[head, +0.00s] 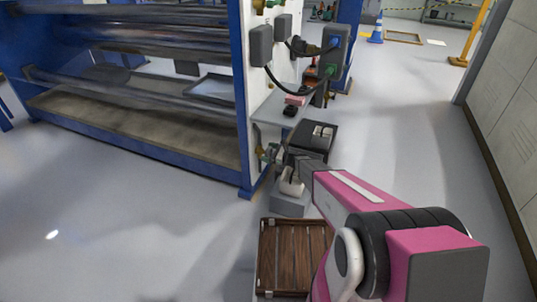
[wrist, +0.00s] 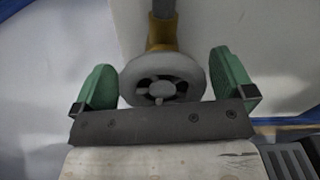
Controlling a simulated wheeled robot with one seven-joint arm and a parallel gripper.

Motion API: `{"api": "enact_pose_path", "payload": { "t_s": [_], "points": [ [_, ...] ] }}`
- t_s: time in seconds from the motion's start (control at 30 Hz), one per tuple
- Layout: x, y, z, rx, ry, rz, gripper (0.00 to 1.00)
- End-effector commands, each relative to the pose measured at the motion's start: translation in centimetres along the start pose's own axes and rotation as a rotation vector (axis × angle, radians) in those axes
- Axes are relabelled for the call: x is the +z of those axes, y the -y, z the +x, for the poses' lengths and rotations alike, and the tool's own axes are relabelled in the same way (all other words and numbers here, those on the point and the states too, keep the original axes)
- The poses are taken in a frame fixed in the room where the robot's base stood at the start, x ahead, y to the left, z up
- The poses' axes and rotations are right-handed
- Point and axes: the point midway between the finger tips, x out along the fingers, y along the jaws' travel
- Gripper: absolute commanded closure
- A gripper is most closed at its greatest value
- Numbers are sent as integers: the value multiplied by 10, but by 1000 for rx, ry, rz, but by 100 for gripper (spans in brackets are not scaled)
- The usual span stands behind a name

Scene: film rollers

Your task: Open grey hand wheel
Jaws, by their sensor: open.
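The grey hand wheel (wrist: 163,88) is in the middle of the wrist view. It is a round spoked wheel with a small hub, on a brass-coloured fitting (wrist: 161,45) below a grey pipe. My gripper (wrist: 164,66) is open, with one green finger on each side of the wheel. The right finger is close to the rim; I cannot tell whether either finger touches it. The dark palm bar of my gripper hides the lowest edge of the wheel. In the head view, my arm reaches to the machine's end post, where the wheel is too small to make out clearly.
A roller machine with a blue frame (head: 150,150) fills the left. Grey control boxes (head: 331,55) and cables hang on its end. A wooden crate (head: 268,258) stands on the floor by my arm. The floor aisle to the right is clear up to the wall (head: 505,90).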

Motion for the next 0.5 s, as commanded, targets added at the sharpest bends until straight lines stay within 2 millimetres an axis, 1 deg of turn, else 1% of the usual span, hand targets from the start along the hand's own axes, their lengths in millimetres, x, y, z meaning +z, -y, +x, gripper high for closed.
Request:
{"api": "enact_pose_path", "payload": {
  "t_s": [0.2,0.5],
  "points": [
    [0,3,0,0,0,213,0],
    [-2,6,0,0,0,487,0]
  ]
}}
